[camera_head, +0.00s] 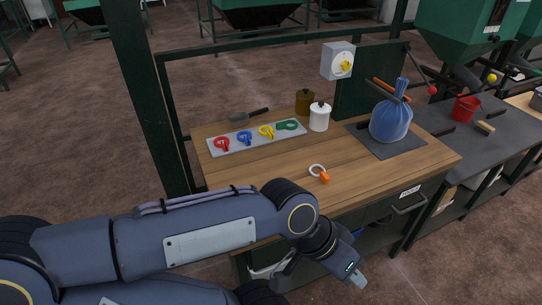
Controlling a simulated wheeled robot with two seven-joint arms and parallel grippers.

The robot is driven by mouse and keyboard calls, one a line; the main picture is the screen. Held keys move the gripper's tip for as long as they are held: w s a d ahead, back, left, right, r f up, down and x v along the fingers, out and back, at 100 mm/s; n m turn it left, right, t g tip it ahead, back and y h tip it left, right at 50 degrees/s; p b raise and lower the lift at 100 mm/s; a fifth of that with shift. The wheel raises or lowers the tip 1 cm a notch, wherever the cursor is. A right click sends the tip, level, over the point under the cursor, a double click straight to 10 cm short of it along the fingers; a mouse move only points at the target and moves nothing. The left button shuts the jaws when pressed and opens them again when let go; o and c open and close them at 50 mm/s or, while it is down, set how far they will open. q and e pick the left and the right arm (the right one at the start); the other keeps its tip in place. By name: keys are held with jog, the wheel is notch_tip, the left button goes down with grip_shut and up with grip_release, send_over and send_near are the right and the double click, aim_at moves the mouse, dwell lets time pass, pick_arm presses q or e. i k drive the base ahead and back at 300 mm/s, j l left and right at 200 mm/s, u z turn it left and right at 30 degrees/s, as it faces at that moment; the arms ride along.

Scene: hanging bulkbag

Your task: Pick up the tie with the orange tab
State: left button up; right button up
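The tie (317,170) is a small white loop with an orange tab (324,178). It lies on the wooden bench top (265,165), near the middle and towards the front edge. My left arm comes in from the left across the front of the bench. My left gripper (359,281) points down in front of the bench's front edge, to the lower right of the tie and apart from it. Its fingers are seen edge-on, so I cannot tell whether they are open. My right gripper is not in view.
A grey board (257,138) with red, blue, yellow and green ties lies behind left. A scoop (247,117), a brown jar (305,101) and a white jar (319,118) stand at the back. A blue tied bag (391,122) sits on a dark mat at right. Bench space around the tie is clear.

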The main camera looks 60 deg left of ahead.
aim_at(324, 178)
jog(key=i+j+u, duration=0.1)
jog(key=u, duration=0.35)
jog(key=i+u, duration=0.25)
jog(key=u, duration=0.25)
jog(key=i+u, duration=0.15)
jog(key=u, duration=0.3)
jog(key=i+l+u, duration=0.15)
jog(key=u, duration=0.3)
jog(key=i+l+u, duration=0.15)
jog(key=u, duration=0.3)
jog(key=i+l+u, duration=0.1)
jog(key=u, duration=0.4)
